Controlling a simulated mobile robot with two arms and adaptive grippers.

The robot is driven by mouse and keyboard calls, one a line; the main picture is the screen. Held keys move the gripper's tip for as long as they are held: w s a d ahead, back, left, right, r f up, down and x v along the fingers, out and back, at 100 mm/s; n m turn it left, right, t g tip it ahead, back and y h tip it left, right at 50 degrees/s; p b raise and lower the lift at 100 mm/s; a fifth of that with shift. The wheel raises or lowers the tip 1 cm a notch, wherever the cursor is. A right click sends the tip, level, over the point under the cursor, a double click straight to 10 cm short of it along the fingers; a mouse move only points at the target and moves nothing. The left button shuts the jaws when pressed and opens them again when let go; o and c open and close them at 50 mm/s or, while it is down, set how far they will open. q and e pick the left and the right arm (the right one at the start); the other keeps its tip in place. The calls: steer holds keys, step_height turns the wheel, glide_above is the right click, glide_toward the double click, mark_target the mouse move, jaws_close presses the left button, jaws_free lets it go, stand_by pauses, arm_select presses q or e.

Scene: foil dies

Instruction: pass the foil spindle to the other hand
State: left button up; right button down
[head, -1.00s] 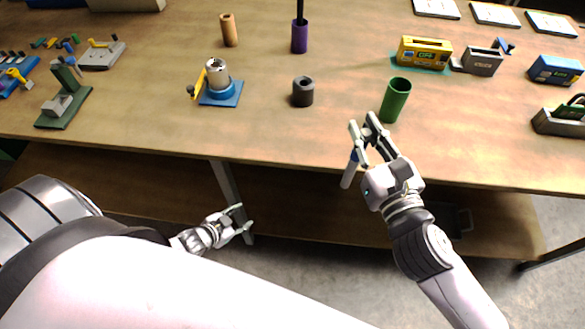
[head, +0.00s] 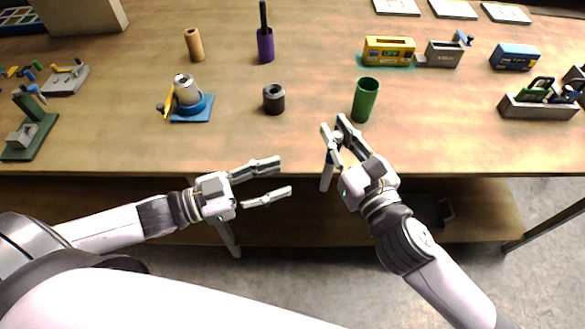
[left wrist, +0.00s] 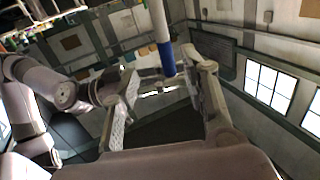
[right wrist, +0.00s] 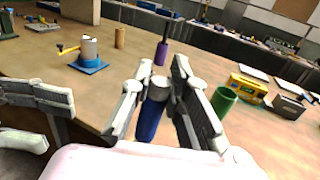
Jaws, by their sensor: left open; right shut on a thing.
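In the left wrist view the spindle's blue part (left wrist: 167,60) shows between and beyond the open fingers.
On the bench (head: 310,145) stand a green cup (head: 366,100) close behind my right gripper, a dark ring-shaped block (head: 274,99), a blue-based fixture (head: 192,108) and a purple holder (head: 265,45). The bench front edge runs just behind my left gripper. A lower shelf lies beneath.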

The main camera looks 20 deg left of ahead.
mark_target(328, 162)
arm_select(q)
steer(key=x, duration=1.1)
steer(key=shift+w+d+f, duration=0.1)
steer(key=shift+w+d, duration=0.15)
steer(key=shift+d, duration=0.05)
steer(key=c, duration=0.7)
steer(key=shift+s+d, duration=0.1)
steer(key=shift+s, duration=0.05)
jaws_close()
arm_select(e)
steer(key=c, duration=1.9)
jaws_free()
steer(key=shift+w, duration=0.1)
steer(key=o, duration=0.5)
steer(key=shift+c, duration=0.2)
